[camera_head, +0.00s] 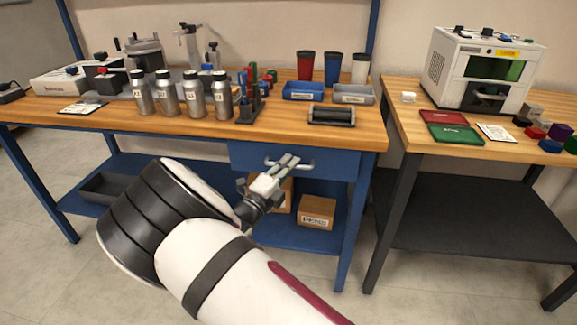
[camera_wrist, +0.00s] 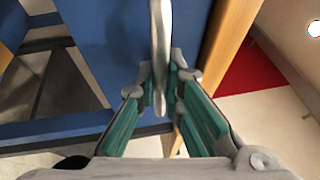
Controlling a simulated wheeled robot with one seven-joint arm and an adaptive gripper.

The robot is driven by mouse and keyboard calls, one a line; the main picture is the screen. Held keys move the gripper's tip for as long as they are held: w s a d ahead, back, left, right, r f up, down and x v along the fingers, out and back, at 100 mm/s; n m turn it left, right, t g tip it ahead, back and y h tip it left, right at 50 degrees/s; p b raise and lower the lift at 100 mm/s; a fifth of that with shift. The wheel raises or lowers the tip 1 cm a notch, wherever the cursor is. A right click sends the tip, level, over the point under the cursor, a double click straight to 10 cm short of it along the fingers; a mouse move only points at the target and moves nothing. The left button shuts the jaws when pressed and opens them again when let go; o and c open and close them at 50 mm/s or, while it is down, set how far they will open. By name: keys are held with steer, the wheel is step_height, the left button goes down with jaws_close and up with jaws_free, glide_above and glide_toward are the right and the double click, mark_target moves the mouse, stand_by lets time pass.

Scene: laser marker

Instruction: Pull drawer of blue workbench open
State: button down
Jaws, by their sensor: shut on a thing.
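The blue workbench (camera_head: 210,135) has a wooden top and a blue frame. Its blue drawer (camera_head: 330,165) sits under the right part of the top, and its front appears flush with the bench. A pale metal handle (camera_head: 306,165) is on the drawer front. My gripper (camera_head: 287,166) is at the handle, shut on it. In the wrist view the handle (camera_wrist: 160,45) runs between my green-padded fingers (camera_wrist: 162,92), with the blue drawer front (camera_wrist: 105,45) behind it. Part of the handle is hidden by my fingers.
Cardboard boxes (camera_head: 317,212) sit on the lower shelf below the drawer. Silver bottles (camera_head: 194,96), blue and grey trays (camera_head: 303,91) and tumblers (camera_head: 332,67) stand on the top. A second table (camera_head: 455,150) with a laser machine (camera_head: 480,70) stands close on the right.

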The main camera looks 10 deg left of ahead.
steer(key=s+p, duration=1.2)
steer(key=s, duration=1.4)
steer(key=shift+s+a+p, duration=0.15)
steer(key=shift+a+p, duration=0.15)
steer(key=shift+a, duration=0.15)
steer(key=c, duration=2)
jaws_free()
steer(key=shift+o, duration=0.2)
steer(key=v, duration=1.2)
